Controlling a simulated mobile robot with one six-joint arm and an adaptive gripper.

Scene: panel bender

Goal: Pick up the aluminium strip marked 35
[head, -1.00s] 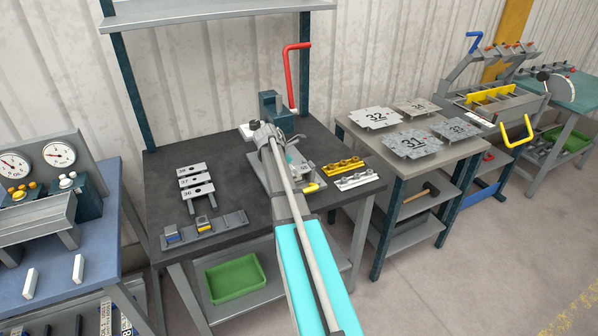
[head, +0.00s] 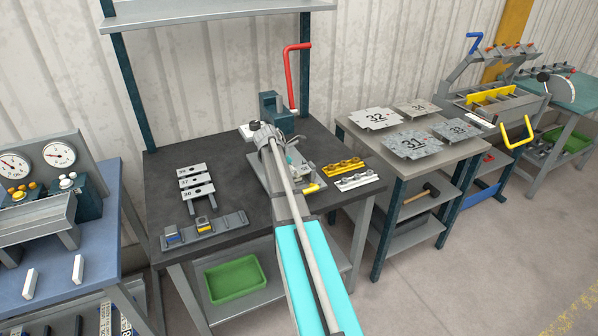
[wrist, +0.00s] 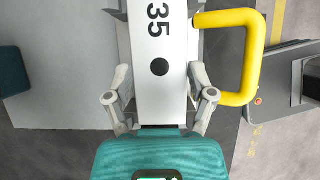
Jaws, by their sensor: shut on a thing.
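The aluminium strip marked 35 (wrist: 157,95) is a pale flat strip with a black number and a dark round hole, upright in the wrist view. My gripper (wrist: 160,82) has one finger on each long side of the strip, shut on it near its lower end. The strip's far end runs off the top of the view. In the head view my gripper (head: 291,160) is over the small bench machine (head: 270,177), and my arm hides much of it. I cannot tell there whether the strip is raised off the machine.
A yellow handle (wrist: 256,62) stands close right of the strip. A red lever (head: 291,75) rises behind. Strips marked 36 (head: 200,193), 37 and 38 lie at left on the dark bench (head: 235,200). Yellow and silver toothed bars (head: 345,165) lie right. A green bin (head: 235,279) is below.

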